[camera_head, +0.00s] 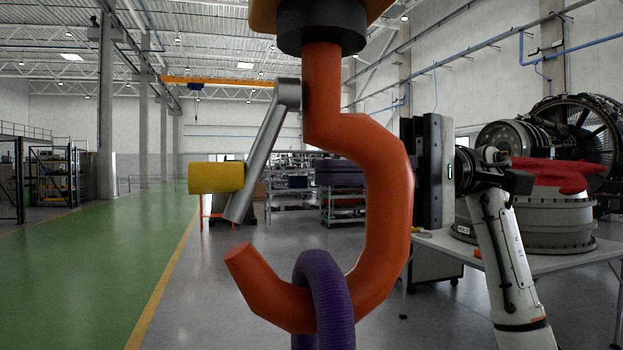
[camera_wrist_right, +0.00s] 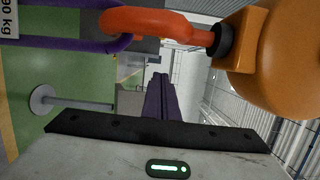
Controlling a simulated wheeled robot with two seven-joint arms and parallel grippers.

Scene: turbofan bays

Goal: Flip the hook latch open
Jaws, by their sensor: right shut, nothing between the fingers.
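A large orange hook (camera_head: 395,200) hangs in the middle of the head view; it also shows at the top of the right wrist view (camera_wrist_right: 160,24). Its latch (camera_head: 262,155) is a grey bar hinged at the shank, slanting down and left. The latch's yellow grip (camera_head: 215,178) sticks out left. The bar's lower end shows just above the hook tip, with a small visible gap. My right gripper (camera_head: 322,172) points left, its purple fingers partly hidden behind the hook. In the right wrist view the fingers (camera_wrist_right: 160,80) are together and empty. The latch is not visible there. My left gripper is not in view.
A purple sling (camera_head: 325,290) loops through the hook's bowl. An orange block (camera_wrist_right: 275,60) with a black collar (camera_head: 322,25) carries the hook. A table (camera_head: 560,262) with engine parts stands at the right. The green floor lane (camera_head: 90,260) at the left is clear.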

